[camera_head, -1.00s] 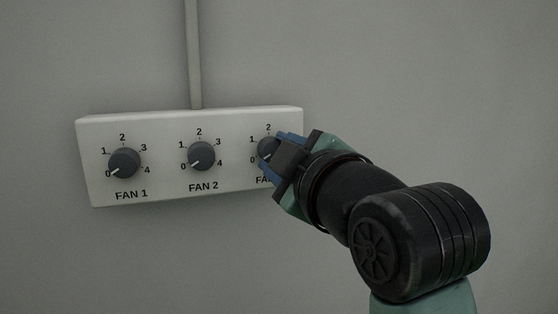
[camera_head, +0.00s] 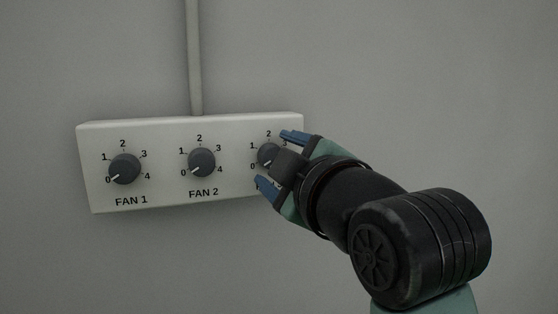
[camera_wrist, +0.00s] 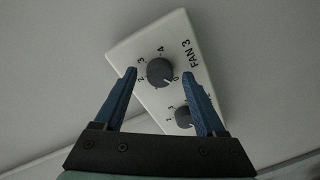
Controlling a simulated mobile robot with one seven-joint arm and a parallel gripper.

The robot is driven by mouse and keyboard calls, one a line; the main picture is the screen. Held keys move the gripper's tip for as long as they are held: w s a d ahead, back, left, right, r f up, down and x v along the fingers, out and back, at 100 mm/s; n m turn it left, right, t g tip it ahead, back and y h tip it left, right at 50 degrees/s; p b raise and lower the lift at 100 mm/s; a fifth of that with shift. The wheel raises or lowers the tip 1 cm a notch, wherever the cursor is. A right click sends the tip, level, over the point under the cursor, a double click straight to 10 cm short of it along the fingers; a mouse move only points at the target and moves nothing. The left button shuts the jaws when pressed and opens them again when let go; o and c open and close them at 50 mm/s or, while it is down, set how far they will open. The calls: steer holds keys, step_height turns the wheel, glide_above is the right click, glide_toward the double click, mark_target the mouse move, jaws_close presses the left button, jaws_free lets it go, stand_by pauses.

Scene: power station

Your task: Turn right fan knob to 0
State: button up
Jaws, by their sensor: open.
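The right fan knob, FAN 3 (camera_head: 267,153), is a dark grey round knob at the right end of a white panel (camera_head: 160,134). In the wrist view the knob (camera_wrist: 160,72) shows whole, with its white mark pointing towards the 0 side. My gripper (camera_head: 280,160) is open in front of the knob. Its blue fingers stand apart, one up and right of the knob and one below it in the head view. In the wrist view the fingertips (camera_wrist: 159,74) lie on either side of the knob with gaps showing. My gripper hides part of the FAN 3 label in the head view.
FAN 1 knob (camera_head: 124,169) and FAN 2 knob (camera_head: 201,162) sit to the left on the same panel, both with marks near 0. A grey conduit (camera_head: 194,60) runs up the wall from the panel. The wall around is bare.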

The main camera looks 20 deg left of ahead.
steer(key=b+v, duration=0.1)
steer(key=v, duration=1.2)
steer(key=s+d+r+m+t+h+p, duration=0.2)
steer(key=r+m+t+h+p, duration=0.3)
steer(key=r+m, duration=0.4)
steer(key=s+d+r+m+t+h+p, duration=0.2)
steer(key=r+m+t+h+p, duration=0.3)
steer(key=r, duration=0.9)
steer(key=m+t+p, duration=0.3)
steer(key=m, duration=0.1)
steer(key=shift+s+r+m+p, duration=0.3)
steer(key=shift+r+p, duration=0.05)
steer(key=shift+r, duration=0.05)
